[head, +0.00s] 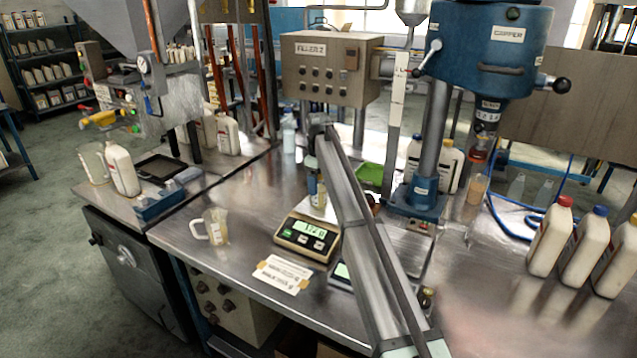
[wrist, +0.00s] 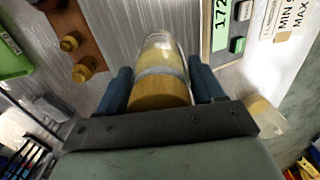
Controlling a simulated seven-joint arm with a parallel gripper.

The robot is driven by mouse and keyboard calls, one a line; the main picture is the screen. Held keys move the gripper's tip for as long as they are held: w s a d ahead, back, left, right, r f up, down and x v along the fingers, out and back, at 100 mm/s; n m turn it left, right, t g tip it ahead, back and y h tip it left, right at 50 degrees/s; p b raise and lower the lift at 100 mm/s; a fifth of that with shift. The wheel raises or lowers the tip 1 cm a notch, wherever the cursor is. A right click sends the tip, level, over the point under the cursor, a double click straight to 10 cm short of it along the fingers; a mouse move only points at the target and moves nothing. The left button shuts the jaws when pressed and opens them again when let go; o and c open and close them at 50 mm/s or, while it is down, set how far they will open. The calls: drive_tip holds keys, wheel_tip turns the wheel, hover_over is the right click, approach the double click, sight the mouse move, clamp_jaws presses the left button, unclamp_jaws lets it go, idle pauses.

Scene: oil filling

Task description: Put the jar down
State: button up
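The jar (wrist: 160,92) is glass with amber and pale yellow parts and a grey band. In the wrist view it lies between the two blue fingers of my gripper (wrist: 160,88), which look closed against its sides. In the head view, the jar (head: 317,192) appears upright at the back of the scale (head: 306,238), below the end of my arm. My gripper (head: 318,165) is small and partly hidden there. Whether the jar's base touches the scale or is just above it, I cannot tell. The scale display reads about 172; the scale also shows in the wrist view (wrist: 243,12).
A jug with yellowish liquid (head: 215,226) stands left of the scale. A taped paper label (head: 282,274) lies in front. A green tray (head: 370,174) and the blue capper column (head: 424,190) stand behind right. Capped white bottles (head: 550,238) stand at right. Bare bench lies around the jug.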

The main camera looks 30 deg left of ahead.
drive_tip(key=o, duration=0.3)
wheel_tip(320, 180, up, 12)
drive_tip(key=shift+r, duration=0.15)
idle(0.5)
idle(0.4)
